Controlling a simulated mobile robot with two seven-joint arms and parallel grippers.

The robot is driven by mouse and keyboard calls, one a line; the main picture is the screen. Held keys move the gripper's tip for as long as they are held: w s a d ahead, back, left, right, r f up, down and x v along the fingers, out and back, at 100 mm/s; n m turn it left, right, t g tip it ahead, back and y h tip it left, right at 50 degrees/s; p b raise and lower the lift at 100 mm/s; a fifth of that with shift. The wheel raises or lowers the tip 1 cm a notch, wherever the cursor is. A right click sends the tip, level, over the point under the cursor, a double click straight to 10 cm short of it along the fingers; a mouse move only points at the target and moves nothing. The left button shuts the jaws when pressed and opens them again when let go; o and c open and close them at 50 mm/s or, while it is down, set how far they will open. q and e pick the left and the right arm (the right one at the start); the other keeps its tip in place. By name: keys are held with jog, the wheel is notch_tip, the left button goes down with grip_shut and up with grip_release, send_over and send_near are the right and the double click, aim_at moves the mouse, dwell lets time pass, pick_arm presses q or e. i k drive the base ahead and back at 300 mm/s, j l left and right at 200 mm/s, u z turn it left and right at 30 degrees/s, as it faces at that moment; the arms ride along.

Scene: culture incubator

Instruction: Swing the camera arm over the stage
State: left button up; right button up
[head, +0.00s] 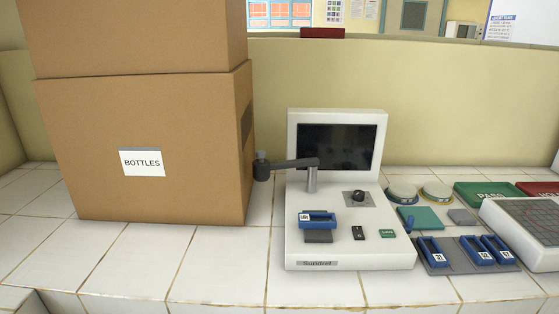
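The white device (296,150) with a dark screen (337,146) stands on the tiled counter. A grey post (311,181) rises from it, and the dark camera arm (290,163) runs left from the post's top. The arm's end (261,168) hangs past the device's left edge, close beside the cardboard box. The dark stage (318,237) is at the device's front left, with a blue holder (318,218) bearing a white label at it. The camera arm is not above the stage. Neither of my grippers shows.
Stacked cardboard boxes, the lower labelled BOTTLES (90,120), stand left of the device. A knob (358,196), a black switch (358,233) and a green button (387,233) are on the device. Right are round dishes (437,192), a rack (440,270) with blue holders, and a green PASS tray (485,194).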

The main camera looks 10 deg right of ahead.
aim_at(262, 168)
jog(key=l+u, duration=0.15)
jog(key=u, duration=0.35)
jog(key=k+l+u, duration=0.1)
jog(key=u, duration=0.35)
jog(key=k+l+u, duration=0.1)
jog(key=u, duration=0.4)
jog(key=k+l+u, duration=0.5)
jog(key=k, duration=0.2)
jog(key=k+l, duration=0.25)
jog(key=k, duration=0.15)
